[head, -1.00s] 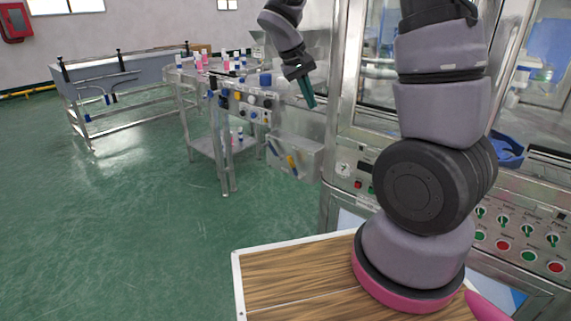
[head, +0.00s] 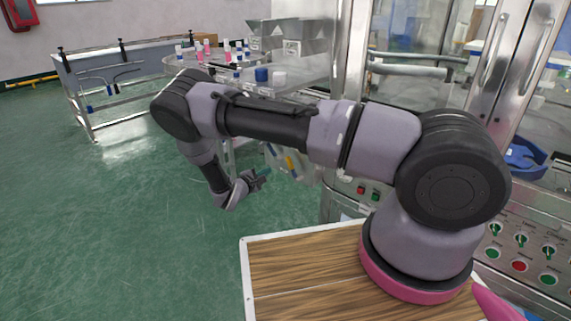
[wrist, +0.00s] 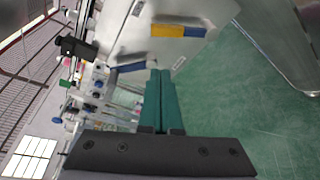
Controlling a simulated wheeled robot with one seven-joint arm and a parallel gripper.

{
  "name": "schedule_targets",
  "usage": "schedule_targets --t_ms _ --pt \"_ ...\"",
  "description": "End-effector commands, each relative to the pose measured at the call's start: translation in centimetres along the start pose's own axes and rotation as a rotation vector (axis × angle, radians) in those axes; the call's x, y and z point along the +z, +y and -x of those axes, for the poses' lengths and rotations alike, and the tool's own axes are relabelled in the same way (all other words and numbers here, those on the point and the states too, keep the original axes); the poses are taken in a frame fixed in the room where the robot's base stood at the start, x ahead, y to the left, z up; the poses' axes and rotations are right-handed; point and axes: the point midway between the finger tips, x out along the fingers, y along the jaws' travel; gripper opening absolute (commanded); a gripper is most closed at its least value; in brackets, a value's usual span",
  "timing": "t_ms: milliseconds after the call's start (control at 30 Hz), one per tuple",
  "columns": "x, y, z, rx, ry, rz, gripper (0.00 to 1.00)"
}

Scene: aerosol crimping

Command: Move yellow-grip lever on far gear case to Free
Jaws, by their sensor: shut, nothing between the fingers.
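A grey gear case (wrist: 222,12) fills the top of the wrist view, with small labels on its face. A lever with a yellow grip (wrist: 170,31) and a blue end lies across it. A second, blue lever (wrist: 128,67) sits lower on the case. My gripper (wrist: 161,72) has its teal fingers together and empty, pointing at the case, below the yellow-grip lever and apart from it. In the head view my gripper (head: 266,172) is left of the yellow grip (head: 290,163), and my arm hides much of the case. The label text is too small to read.
A steel bench (head: 100,75) stands back left, beside a table with several bottles (head: 207,50). A steel-framed machine with a button panel (head: 520,255) stands on the right. A wood-topped surface (head: 300,270) is in front. Green floor (head: 120,220) is open at left.

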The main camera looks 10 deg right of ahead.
Motion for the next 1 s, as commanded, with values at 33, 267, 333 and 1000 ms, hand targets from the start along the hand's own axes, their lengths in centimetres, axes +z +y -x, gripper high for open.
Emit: schedule_targets --t_ms 33,267,333,1000 --pt "-0.6 -0.8 0.1 0.022 0.018 0.022 0.00" --pt "-1.5 -1.6 -0.9 0.049 0.043 0.045 0.00" --pt "-1.5 -1.5 -2.0 0.048 0.042 0.043 0.00" --pt "1.2 -1.0 -8.8 0.047 0.042 0.045 0.00"
